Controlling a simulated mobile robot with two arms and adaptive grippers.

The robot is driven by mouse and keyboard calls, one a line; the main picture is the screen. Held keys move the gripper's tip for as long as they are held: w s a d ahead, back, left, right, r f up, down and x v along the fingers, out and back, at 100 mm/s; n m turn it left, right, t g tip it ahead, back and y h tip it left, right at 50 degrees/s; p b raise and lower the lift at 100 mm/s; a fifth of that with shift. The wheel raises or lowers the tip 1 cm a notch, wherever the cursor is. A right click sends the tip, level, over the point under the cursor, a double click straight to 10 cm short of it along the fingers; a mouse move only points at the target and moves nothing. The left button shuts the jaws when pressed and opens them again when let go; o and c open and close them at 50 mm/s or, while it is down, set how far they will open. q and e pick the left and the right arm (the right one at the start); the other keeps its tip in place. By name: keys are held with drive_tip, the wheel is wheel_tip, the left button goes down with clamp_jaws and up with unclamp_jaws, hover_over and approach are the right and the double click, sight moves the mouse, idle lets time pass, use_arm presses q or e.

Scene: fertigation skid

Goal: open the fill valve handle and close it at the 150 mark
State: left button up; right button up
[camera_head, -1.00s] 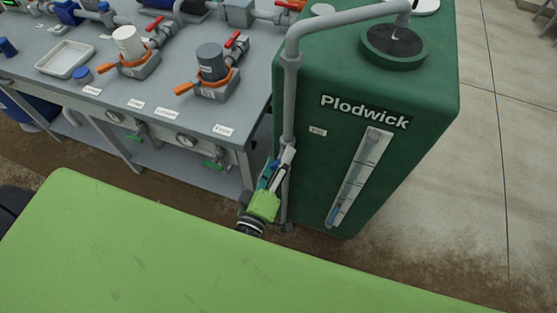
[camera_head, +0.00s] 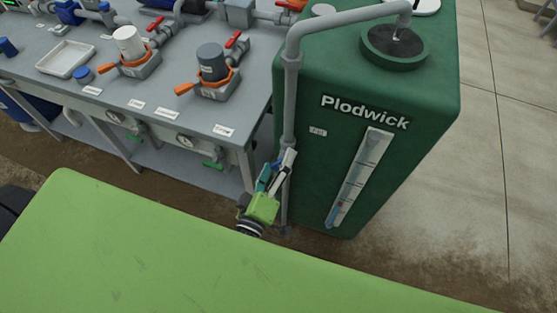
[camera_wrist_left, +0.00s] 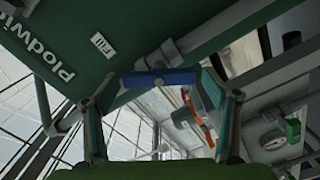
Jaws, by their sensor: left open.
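My left gripper (camera_head: 275,172) is low beside the vertical grey fill pipe (camera_head: 290,105) at the front left edge of the green tank (camera_head: 425,90). In the left wrist view the blue valve handle (camera_wrist_left: 160,78) lies across the pipe, between the two open fingers (camera_wrist_left: 162,105) near their tips. I cannot tell whether the fingers touch it. In the head view the gripper hides most of the handle. The level gauge (camera_head: 361,175) on the tank front shows blue liquid near its bottom. Its marks are too small to read. My right gripper is not in view.
A grey bench (camera_head: 190,118) with filters, red-handled valves and pressure gauges stands left of the tank. A small Fill label (camera_head: 318,131) is on the tank. My green body top (camera_head: 180,240) fills the front. Floor is clear to the right of the tank.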

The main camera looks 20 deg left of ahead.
use_arm(q)
drive_tip(key=s, duration=1.1)
drive_tip(key=shift+s+a, duration=0.2)
idle(6.7)
